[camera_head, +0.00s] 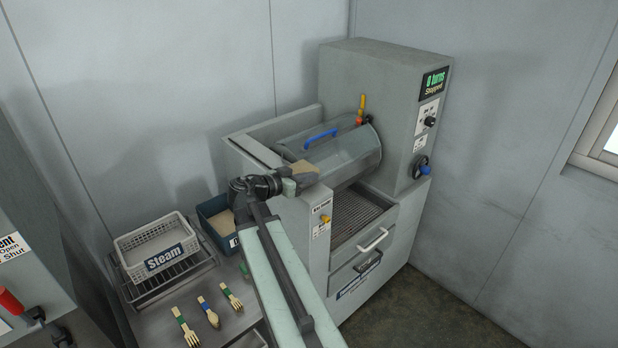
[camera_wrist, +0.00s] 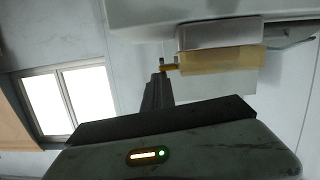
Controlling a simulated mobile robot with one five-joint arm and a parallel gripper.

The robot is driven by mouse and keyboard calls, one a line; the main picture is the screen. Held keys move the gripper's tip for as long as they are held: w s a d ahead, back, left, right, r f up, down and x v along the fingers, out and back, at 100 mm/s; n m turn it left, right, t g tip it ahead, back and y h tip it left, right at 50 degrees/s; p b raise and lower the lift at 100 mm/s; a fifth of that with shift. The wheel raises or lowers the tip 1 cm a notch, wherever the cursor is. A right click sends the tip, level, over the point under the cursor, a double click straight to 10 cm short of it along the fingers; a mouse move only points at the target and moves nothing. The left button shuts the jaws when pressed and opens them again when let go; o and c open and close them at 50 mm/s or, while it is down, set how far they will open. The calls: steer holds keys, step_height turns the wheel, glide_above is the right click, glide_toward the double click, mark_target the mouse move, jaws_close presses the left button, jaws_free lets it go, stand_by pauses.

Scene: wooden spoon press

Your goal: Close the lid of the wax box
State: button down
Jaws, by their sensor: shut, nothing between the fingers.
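A tan block (camera_head: 306,172) shows at the front left corner of the grey press, just past my gripper (camera_head: 291,186). I take it for part of the wax box; my arm hides much of this area. In the wrist view a pale yellow, wax-like block (camera_wrist: 222,61) sits under a grey part (camera_wrist: 207,36), which may be the lid. I cannot tell how far the lid is open. My gripper also shows in the wrist view (camera_wrist: 160,76), shut and empty, with its tip close to the block's left end. Contact is unclear.
Floor at right is clear.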

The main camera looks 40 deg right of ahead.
steer(key=shift+r+p, duration=0.4)
steer(key=shift+p, duration=0.05)
steer(key=a+r+p, duration=0.5)
steer(key=a, duration=0.4)
steer(key=shift+w+a+r+p, duration=0.25)
steer(key=shift+a+r+p, duration=0.05)
steer(key=shift+a, duration=0.05)
